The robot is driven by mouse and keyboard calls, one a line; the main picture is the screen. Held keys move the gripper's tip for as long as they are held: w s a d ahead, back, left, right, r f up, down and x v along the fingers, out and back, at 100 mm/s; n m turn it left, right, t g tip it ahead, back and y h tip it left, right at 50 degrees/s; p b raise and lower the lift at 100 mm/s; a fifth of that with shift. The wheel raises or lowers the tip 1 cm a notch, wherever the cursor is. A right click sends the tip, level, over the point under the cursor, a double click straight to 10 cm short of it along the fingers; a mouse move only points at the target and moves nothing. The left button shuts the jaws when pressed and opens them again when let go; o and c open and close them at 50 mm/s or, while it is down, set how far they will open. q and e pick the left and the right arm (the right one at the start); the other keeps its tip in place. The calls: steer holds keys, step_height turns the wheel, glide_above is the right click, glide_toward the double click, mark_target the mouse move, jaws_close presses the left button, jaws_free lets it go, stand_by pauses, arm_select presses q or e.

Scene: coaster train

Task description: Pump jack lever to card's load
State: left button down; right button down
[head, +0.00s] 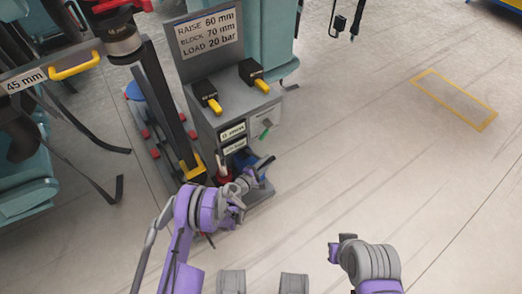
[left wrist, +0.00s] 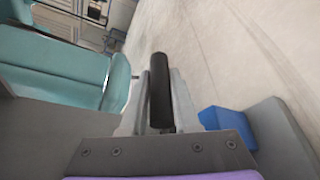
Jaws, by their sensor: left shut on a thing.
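The card (head: 206,34) on the grey stand reads RAISE 60 mm, BLOCK 70 mm, LOAD 20 bar. Below it, two small readouts (head: 233,138) sit on the stand's front, one in mm and one apparently in bar; their figures are too small to read surely. The jack lever's black grip (head: 266,161) sticks out at the stand's foot. My left gripper (head: 254,178) is shut on it. In the left wrist view the black grip (left wrist: 159,92) lies between the fingers. My right gripper (head: 343,243) is low at right, away from the stand; its jaws are unclear.
Two black blocks with yellow handles (head: 209,100) (head: 255,76) rest on the stand's top. A blue part (left wrist: 222,122) is close beside the left gripper. A 45 mm label (head: 25,80) and teal seats (head: 25,185) are at left. The floor at right is clear, with a yellow outline (head: 455,98).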

arm_select(q)
steer(key=shift+s+d+f, duration=0.15)
steer(key=shift+s+f, duration=0.05)
steer(key=shift+f, duration=0.25)
steer(key=shift+s+d+f, duration=0.1)
steer(key=shift+s+f, duration=0.1)
steer(key=shift+f, duration=0.25)
steer(key=c, duration=0.6)
jaws_free()
steer(key=shift+c, duration=0.2)
steer(key=p+v, duration=0.3)
steer(key=v, duration=0.8)
steer(key=shift+w, duration=0.1)
